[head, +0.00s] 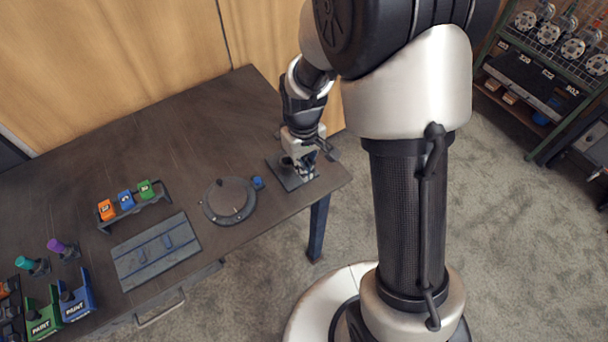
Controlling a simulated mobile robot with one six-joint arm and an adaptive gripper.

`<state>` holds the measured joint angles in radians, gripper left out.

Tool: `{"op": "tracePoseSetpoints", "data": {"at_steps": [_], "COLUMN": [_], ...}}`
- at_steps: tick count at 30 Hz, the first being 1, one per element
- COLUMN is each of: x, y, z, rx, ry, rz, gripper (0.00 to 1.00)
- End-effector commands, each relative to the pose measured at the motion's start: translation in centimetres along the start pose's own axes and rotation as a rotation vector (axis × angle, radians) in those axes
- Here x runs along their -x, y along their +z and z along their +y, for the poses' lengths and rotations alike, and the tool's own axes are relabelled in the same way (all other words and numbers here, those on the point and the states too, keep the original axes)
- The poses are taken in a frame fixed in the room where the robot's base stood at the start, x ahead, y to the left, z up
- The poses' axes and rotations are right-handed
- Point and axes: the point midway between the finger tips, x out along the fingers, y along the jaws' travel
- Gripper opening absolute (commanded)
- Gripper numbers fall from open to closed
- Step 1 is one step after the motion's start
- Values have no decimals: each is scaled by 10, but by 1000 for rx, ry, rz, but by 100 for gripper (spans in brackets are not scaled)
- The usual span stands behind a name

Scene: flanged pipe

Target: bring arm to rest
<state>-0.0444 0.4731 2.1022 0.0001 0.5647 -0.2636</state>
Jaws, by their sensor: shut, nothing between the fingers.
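My gripper (304,168) is at the right end of the dark table (175,130), low over a small dark square plate (285,176). It points down and is shut with nothing between its fingers. My arm reaches down to it from the top of the picture. The gripper and wrist hide part of the plate; whether the fingers touch it I cannot tell.
A round flange (229,201) with a blue piece (257,183) lies left of the gripper. Further left are a grey panel (155,250), a rack of coloured blocks (133,205) and paint holders (75,298). A shelf (540,75) stands right, across open carpet.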

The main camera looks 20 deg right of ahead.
Motion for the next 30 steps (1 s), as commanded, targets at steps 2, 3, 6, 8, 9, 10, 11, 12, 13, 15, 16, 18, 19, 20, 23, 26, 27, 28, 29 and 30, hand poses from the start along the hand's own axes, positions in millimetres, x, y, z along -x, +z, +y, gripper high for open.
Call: {"op": "tracePoseSetpoints", "data": {"at_steps": [2,3,6,8,9,10,11,12,13,15,16,18,19,20,23,26,27,28,29,30], "x": [13,17,22,23,23,23,23,23,23,26,30,45,53,63,103,140,153,163,171,182], "y": [0,0,1,1,1,1,1,1,1,1,1,4,7,10,25,48,58,65,73,84], "z": [0,0,0,0,0,0,0,0,0,0,0,0,0,0,-2,-6,-8,-10,-12,-14], "rx": [0,0,0,0,0,0,0,0,0,-3,-5,-16,-23,-32,-67,-107,-122,-135,-147,-162], "ry": [0,0,0,0,-1,-1,-1,-1,0,1,2,7,9,12,24,35,38,41,44,47], "rz": [1,1,-1,-2,-2,-2,-2,-2,-2,3,8,26,35,47,95,147,167,183,198,218], "gripper": [0,0,0,0,0,0,0,0,0,0,0,0,0,0,0,0,0,0,0,0]}}
